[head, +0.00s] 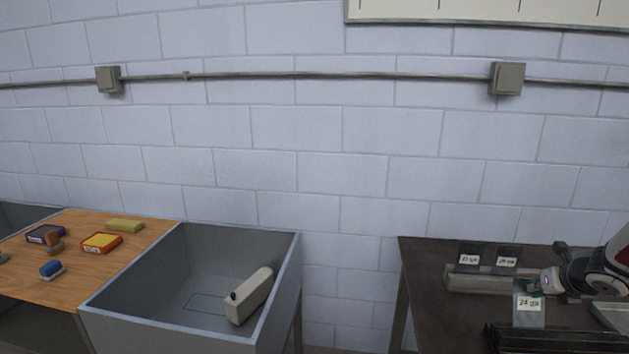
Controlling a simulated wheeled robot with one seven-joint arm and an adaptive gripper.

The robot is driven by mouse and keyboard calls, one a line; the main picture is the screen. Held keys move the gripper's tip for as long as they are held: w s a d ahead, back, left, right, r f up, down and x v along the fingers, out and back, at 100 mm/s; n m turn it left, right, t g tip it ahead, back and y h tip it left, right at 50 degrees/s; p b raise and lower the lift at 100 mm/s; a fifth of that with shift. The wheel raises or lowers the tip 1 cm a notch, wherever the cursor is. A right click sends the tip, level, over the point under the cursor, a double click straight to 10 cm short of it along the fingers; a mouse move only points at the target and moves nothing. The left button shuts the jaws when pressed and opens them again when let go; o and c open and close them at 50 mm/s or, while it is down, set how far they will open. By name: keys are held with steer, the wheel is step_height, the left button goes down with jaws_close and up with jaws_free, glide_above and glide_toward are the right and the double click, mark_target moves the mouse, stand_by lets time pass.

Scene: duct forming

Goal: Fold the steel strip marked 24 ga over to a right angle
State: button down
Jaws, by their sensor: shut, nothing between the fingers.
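The steel strip marked 24 ga (530,319) is a pale grey piece with a white label, at the front of a grey metal bar (478,283) on the dark bench at right. Its exact tilt is hard to tell. Two darker pieces with white labels, one at left (470,249) and one at right (508,251), stand behind the bar; their markings are too small to read surely. My gripper (546,284) comes in from the right edge, shut and empty, close to the top of the 24 ga strip. Whether it touches the strip cannot be told.
The dark bench (425,290) has a black slatted item (550,340) at its front. Left are a grey open bin (190,270) holding a beige block (250,296), and a wooden table (85,275) with several small items. A gap separates bin and bench.

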steer(key=shift+w+f, duration=0.1)
steer(key=shift+w, duration=0.15)
steer(key=shift+w+f, duration=0.1)
steer(key=shift+w, duration=0.15)
stand_by(0.3)
steer(key=shift+w+f+b, duration=0.15)
steer(key=shift+w+b, duration=0.15)
steer(key=shift+b, duration=0.05)
steer(key=shift+w, duration=0.15)
steer(key=shift+w+f, duration=0.15)
steer(key=shift+w, duration=0.05)
stand_by(0.4)
steer(key=shift+w+d+f+b, duration=0.1)
steer(key=shift+w+f+b, duration=0.1)
steer(key=shift+b, duration=0.15)
